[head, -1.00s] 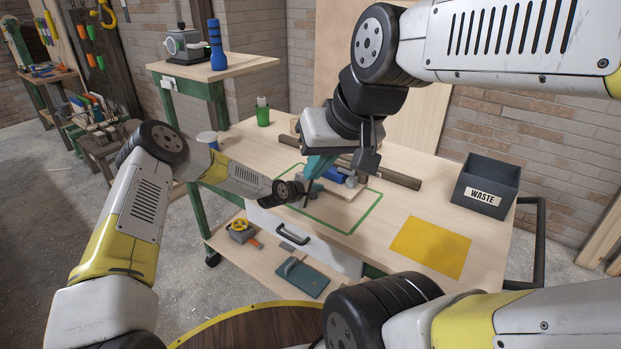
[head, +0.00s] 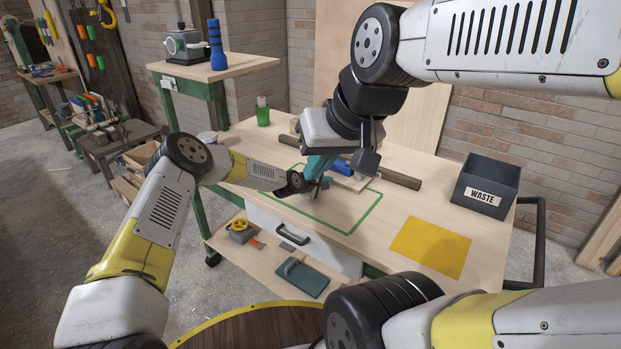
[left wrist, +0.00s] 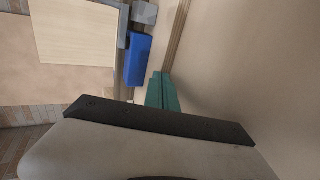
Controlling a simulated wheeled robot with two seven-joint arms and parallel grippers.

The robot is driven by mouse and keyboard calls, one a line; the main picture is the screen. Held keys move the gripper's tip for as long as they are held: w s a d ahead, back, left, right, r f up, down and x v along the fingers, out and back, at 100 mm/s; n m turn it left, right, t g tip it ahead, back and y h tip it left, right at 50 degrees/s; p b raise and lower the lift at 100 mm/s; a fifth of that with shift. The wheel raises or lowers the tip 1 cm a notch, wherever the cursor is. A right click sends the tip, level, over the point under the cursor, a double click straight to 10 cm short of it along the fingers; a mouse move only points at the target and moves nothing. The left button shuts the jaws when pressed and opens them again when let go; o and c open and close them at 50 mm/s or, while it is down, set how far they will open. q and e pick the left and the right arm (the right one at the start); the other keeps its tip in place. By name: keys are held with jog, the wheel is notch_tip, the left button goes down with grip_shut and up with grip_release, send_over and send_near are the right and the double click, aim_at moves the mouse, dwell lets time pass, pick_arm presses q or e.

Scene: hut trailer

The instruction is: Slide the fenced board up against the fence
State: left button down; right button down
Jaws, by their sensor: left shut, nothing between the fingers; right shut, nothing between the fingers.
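The board (head: 350,184) is a pale wooden piece on the workbench, largely hidden behind my grippers. A blue part (head: 343,167) shows at it, and also in the left wrist view (left wrist: 138,60). The fence (head: 400,178) is a long dark bar across the bench behind the board. I cannot tell whether board and fence touch.
A green outline (head: 352,226) is marked on the bench, its inside partly bare. A yellow sheet (head: 430,247) lies to the right, with a dark waste bin (head: 487,187) behind it. A green cup (head: 263,114) stands at the back left.

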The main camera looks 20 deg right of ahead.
pick_arm(q)
jog(key=shift+w+d, duration=0.45)
jog(key=shift+d, duration=0.05)
jog(key=shift+v, duration=2.7)
notch_tip(320, 180, up, 8)
jog(key=shift+f, duration=0.2)
jog(key=shift+a, duration=0.1)
